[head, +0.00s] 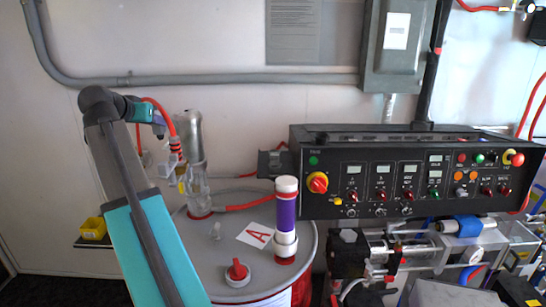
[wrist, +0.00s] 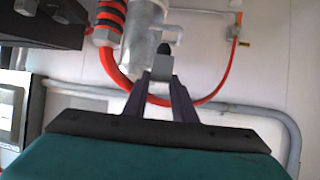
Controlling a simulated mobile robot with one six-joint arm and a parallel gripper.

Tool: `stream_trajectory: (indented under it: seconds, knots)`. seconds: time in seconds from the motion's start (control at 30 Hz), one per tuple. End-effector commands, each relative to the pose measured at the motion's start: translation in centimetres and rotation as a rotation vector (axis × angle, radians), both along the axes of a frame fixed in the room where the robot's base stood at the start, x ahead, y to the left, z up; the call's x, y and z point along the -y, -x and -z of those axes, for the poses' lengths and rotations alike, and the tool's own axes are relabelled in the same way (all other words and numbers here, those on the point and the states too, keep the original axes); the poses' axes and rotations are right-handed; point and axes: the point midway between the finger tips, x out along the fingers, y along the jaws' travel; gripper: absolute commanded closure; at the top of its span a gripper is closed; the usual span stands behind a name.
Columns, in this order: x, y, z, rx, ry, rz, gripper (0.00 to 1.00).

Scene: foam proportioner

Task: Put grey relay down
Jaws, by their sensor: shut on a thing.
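My gripper (wrist: 160,84) is shut on the grey relay (wrist: 162,69), a small grey block pinched between the two dark fingertips in the wrist view. A black piece shows just beyond the block. In the head view my gripper (head: 159,128) is at the left, raised beside the clear-and-metal pump (head: 192,150) on the drum. The relay is too small there to make out clearly. The drum top (head: 205,255) lies below and is apart from the gripper.
A black control console (head: 330,210) with knobs and displays stands at the right. A small black box (head: 273,161) sits at its left edge. A red hose (wrist: 112,66) and the pump (wrist: 140,40) are close in the wrist view. A yellow bin (head: 93,228) is at lower left.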

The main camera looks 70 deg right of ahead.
Motion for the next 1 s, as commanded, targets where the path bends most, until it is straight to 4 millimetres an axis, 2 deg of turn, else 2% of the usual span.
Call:
stream_trajectory:
  seconds: [0.03,0.2,0.27,0.47,0.67,0.8,1.0]
  knots:
    - [1.3,1.4,-1.6,0.002,0.002,0.05,0.98]
    - [4.2,6.5,-5.3,0.002,0.001,0.206,0.98]
    - [5.9,7.8,-5.2,0.001,0.0,0.244,0.98]
    - [10.7,12.9,-6.7,0.0,0.0,0.378,0.98]
    - [16.5,17.2,-3.2,-0.004,-0.001,0.463,0.98]
    - [20.6,20.8,-0.9,-0.003,-0.001,0.523,0.98]
    - [24.8,25.1,1.8,-0.002,-0.001,0.587,0.98]
